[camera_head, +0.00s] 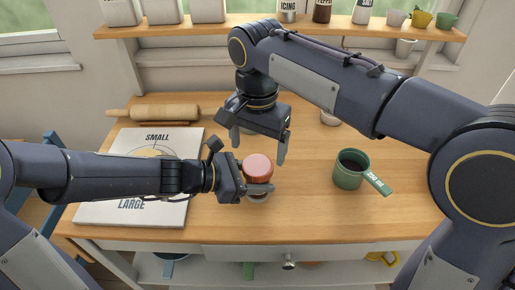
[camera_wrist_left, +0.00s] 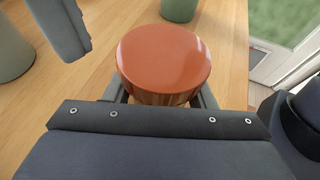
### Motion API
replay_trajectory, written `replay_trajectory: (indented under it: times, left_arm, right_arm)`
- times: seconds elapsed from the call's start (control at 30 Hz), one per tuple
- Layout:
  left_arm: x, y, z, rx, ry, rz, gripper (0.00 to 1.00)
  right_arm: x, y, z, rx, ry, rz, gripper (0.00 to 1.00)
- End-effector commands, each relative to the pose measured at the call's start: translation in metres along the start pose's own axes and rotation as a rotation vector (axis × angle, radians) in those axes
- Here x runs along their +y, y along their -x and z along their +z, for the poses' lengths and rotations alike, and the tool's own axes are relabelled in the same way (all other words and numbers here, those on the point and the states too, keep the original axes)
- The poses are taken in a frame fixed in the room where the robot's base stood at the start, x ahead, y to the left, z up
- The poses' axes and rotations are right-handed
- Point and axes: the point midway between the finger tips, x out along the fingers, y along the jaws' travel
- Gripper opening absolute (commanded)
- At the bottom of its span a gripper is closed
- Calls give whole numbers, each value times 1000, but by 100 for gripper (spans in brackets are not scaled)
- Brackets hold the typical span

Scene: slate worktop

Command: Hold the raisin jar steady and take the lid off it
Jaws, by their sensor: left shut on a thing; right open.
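The raisin jar (camera_head: 258,195) stands on the wooden worktop with its round orange-red lid (camera_head: 257,165) on top. My left gripper (camera_head: 258,188) is shut on the jar below the lid, coming in from the left. In the left wrist view the lid (camera_wrist_left: 165,57) fills the upper middle, with the jar's brownish side (camera_wrist_left: 160,98) between the fingers. My right gripper (camera_head: 258,148) is open and empty, pointing down above and behind the lid. One of its fingers (camera_wrist_left: 62,30) shows at the upper left of the left wrist view, apart from the lid.
A green measuring cup (camera_head: 348,171) stands to the right of the jar. A white board marked SMALL and LARGE (camera_head: 120,205) lies at the left, with a rolling pin (camera_head: 160,113) behind it. A shelf (camera_head: 225,30) with canisters runs along the back. The right front worktop is clear.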

Motion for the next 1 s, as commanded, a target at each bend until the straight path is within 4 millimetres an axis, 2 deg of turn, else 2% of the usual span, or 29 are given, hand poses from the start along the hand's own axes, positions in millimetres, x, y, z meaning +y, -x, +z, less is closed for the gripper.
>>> replay_trajectory:
  times: [0.07, 0.1, 0.27, 0.53, 0.63, 1.0]
  left_arm:
    - [1, 0, 0, 0, 0, 2, 0]
    - [1, 0, 0, 0, 0, 2, 53]
    - [1, 0, 0, 0, 1, 3, 74]
    - [1, 1, 0, 0, 0, 3, 75]
    - [2, 7, 1, 0, 1, 5, 75]
    - [2, 66, 1, -1, 1, 7, 75]
  right_arm:
    - [0, 0, 0, 0, 0, 1, 84]
    - [0, 0, 0, 0, 0, 1, 84]
    - [0, -1, 0, 0, -1, 1, 84]
    - [0, -1, 0, 0, -1, 1, 84]
    - [0, 1, 0, 0, -1, 2, 84]
    - [0, 10, 0, 0, -1, 2, 84]
